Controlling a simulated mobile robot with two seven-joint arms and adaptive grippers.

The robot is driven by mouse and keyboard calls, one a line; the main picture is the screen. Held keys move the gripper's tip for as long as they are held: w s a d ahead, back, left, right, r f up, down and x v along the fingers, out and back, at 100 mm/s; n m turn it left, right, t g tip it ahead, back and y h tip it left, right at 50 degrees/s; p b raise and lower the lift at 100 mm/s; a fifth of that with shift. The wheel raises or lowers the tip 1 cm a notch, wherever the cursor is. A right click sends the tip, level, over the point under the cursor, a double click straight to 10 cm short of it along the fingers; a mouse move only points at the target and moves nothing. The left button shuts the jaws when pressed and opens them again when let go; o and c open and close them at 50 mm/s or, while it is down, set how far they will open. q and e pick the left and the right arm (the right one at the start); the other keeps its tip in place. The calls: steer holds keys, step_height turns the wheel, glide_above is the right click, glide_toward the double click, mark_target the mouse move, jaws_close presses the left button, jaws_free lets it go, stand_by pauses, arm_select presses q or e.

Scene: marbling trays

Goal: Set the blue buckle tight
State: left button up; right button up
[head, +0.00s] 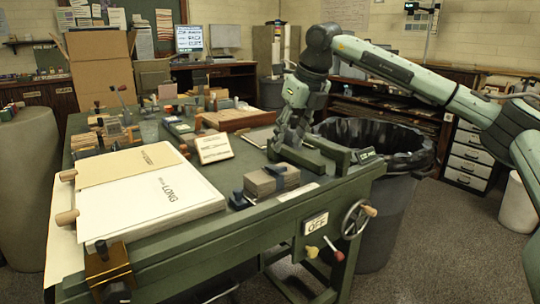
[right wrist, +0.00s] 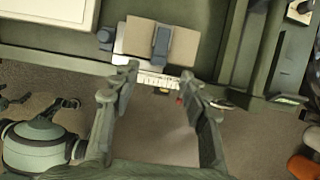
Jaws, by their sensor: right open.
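A blue buckle or strap piece (head: 277,171) lies across a grey-brown block (head: 262,186) at the bench's front edge. In the right wrist view the blue piece (right wrist: 161,45) runs over the middle of the block (right wrist: 183,48). A second small dark blue part (head: 239,200) sits at the block's left end and also shows in the wrist view (right wrist: 105,38). I cannot tell how tight the buckle is. My right gripper (head: 283,150) is open and empty, above and behind the block in the head view. Its fingertips (right wrist: 159,75) are apart, with the block beyond them. My left gripper is out of view.
A large paper stack (head: 160,200) fills the bench's left front. A small sign card (head: 213,148) stands behind the block. A handwheel (head: 355,219) and an OFF sign (head: 316,222) are on the bench front. A lined bin (head: 385,190) stands at the right.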

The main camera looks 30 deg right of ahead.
mark_target(280, 167)
steer(key=x, duration=0.6)
steer(key=shift+s+f, duration=0.15)
steer(key=shift+f, duration=0.5)
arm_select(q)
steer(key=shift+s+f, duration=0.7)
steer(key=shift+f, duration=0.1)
arm_select(e)
jaws_close()
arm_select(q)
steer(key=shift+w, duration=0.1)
